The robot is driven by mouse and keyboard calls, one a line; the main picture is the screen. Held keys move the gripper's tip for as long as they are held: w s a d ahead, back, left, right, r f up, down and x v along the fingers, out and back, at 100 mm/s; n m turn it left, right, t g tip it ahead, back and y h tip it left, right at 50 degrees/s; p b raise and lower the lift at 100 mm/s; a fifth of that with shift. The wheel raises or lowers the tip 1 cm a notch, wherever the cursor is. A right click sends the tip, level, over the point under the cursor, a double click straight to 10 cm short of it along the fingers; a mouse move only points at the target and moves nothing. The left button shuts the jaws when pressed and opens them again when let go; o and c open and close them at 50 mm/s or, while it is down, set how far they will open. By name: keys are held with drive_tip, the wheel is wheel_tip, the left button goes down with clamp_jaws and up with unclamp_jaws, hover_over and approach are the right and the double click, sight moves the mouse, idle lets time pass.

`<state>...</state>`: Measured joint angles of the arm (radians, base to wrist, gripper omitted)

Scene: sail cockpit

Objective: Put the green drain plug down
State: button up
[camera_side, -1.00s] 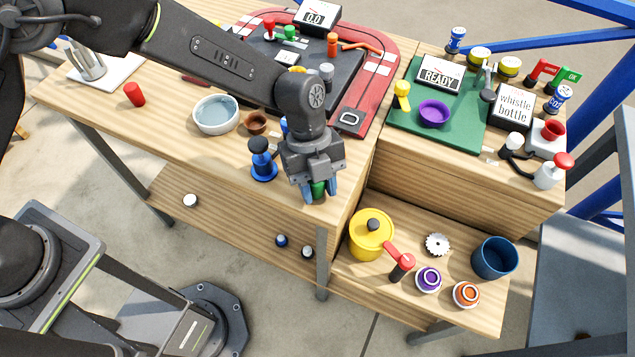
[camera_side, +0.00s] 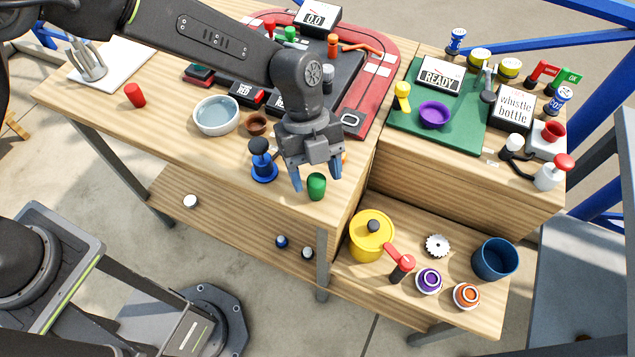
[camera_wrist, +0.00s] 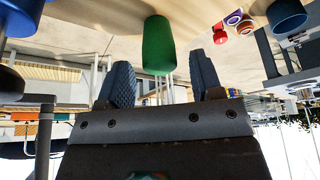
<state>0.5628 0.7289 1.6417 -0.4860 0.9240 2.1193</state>
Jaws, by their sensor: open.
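The green drain plug (camera_side: 316,186) stands upright on the wooden tabletop near its front corner. My gripper (camera_side: 318,181) is open and empty, its blue fingertips just above and behind the plug. In the wrist view the plug (camera_wrist: 158,46) shows beyond and between the two spread fingers (camera_wrist: 160,82), with nothing held between them.
A blue knobbed piece (camera_side: 263,162) stands close to the left of my gripper. A brown cup (camera_side: 256,124) and a pale bowl (camera_side: 216,115) stand farther left. The table edge is close to the plug. A lower shelf at the right holds a yellow pot (camera_side: 371,236).

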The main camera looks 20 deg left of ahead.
drive_tip(key=w+a+r+n+t, duration=0.1)
drive_tip(key=a+r+n, duration=0.1)
drive_tip(key=a+r, duration=0.35)
drive_tip(key=w+a+r+n+t, duration=0.1)
drive_tip(key=a+r+n, duration=0.2)
drive_tip(key=r, duration=0.6)
drive_tip(key=s+a+r+n+t, duration=0.3)
drive_tip(key=s+a+r+n, duration=0.25)
drive_tip(key=a+n, duration=0.35)
drive_tip(key=s+a+n+t+y, duration=0.3)
drive_tip(key=s+a+n, duration=0.8)
drive_tip(key=a+n, duration=0.1)
drive_tip(key=shift+a+r+n+t, duration=0.15)
drive_tip(key=shift+r+n+t, duration=0.1)
drive_tip(key=shift+n+t, duration=0.2)
